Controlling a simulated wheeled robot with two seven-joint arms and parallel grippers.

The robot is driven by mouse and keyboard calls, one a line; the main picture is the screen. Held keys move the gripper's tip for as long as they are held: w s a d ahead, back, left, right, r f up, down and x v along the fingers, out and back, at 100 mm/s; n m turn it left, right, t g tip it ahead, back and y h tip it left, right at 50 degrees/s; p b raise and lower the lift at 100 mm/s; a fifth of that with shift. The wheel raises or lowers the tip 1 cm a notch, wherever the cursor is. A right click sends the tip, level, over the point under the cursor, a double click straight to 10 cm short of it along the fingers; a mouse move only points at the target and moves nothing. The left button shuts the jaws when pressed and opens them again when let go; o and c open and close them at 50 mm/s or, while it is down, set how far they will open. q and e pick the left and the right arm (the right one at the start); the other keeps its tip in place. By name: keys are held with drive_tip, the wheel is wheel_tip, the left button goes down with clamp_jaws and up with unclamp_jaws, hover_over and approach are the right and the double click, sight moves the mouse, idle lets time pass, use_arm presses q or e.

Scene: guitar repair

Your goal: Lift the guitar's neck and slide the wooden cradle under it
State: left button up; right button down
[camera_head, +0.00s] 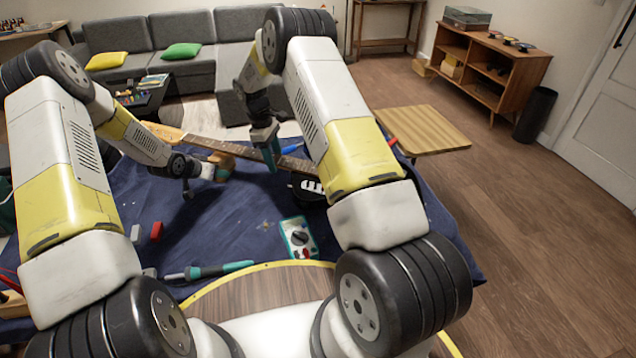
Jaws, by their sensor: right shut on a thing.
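The guitar's neck (208,142) runs from the upper left down to the right across the blue-covered table. Its right end passes behind my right arm, and the guitar's body is hidden there. My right gripper (268,150), with teal fingers, points down and is shut on the neck. The wooden cradle (222,160) is a small brown block at the neck's near side, left of my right gripper. I cannot tell how far it is under the neck. My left gripper (203,178) is low over the cloth, right beside the cradle. Whether its jaws are open or shut is unclear.
A wooden stool (422,130) stands right of the table. The cloth's middle is mostly clear.

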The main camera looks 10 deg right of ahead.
use_arm(q)
drive_tip(key=shift+f, duration=0.1)
drive_tip(key=o, duration=1.5)
drive_tip(key=shift+c, duration=0.2)
drive_tip(key=shift+c, duration=0.4)
drive_tip(key=shift+v, duration=3.5)
